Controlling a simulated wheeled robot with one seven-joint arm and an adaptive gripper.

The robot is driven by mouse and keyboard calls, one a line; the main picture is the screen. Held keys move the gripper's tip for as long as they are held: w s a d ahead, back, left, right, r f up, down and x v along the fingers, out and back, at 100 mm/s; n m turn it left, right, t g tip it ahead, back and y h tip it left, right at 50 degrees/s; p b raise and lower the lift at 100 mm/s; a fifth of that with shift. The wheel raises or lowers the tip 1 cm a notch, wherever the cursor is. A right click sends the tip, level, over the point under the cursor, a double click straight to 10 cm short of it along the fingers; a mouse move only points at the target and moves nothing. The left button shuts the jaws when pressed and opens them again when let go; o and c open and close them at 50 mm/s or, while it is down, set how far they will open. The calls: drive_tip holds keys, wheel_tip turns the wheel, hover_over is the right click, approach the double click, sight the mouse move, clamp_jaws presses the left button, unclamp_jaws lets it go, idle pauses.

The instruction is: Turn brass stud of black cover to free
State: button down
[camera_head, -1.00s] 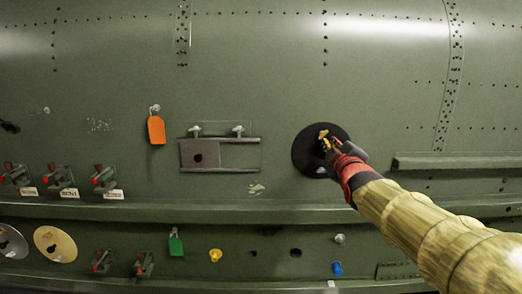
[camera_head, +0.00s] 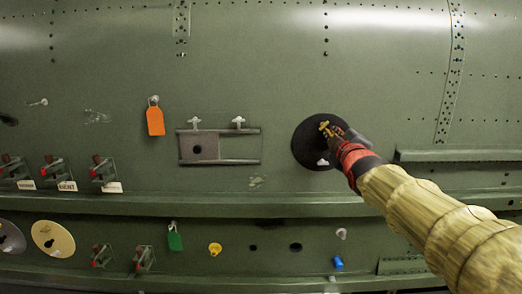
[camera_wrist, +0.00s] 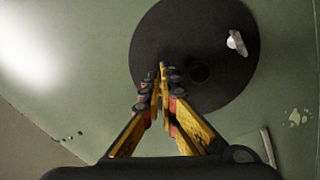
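The black cover (camera_head: 306,150) is a round dark disc on the green fuselage skin, and it fills the upper middle of the wrist view (camera_wrist: 215,25). The small yellow brass stud (camera_head: 324,125) is near the cover's top. A pale silver stud (camera_head: 323,162) stands near its lower edge, also clear in the wrist view (camera_wrist: 236,42). My gripper (camera_head: 335,133) reaches in from the right. In the wrist view its fingertips (camera_wrist: 162,82) are close together around a thin yellow piece, which appears to be the brass stud. The fingers partly hide the stud.
Left of the cover is a framed sliding plate (camera_head: 228,161) with two pale studs above. An orange tag (camera_head: 155,122) and a green tag (camera_head: 175,238) hang further left. A ledge (camera_head: 450,155) juts out on the right. The skin above the cover is clear.

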drive_tip(key=shift+d+r+b, duration=0.1)
drive_tip(key=shift+r+b, duration=0.5)
drive_tip(key=shift+b, duration=0.3)
idle(0.4)
drive_tip(key=shift+d+p, duration=0.15)
drive_tip(key=shift+p, duration=0.25)
drive_tip(key=shift+s+d, duration=0.1)
drive_tip(key=shift+d, duration=0.05)
drive_tip(key=shift+f, duration=0.15)
drive_tip(key=s, duration=0.6)
drive_tip(key=shift+f, duration=0.25)
drive_tip(key=shift+w, duration=0.1)
drive_tip(key=shift+r, duration=0.1)
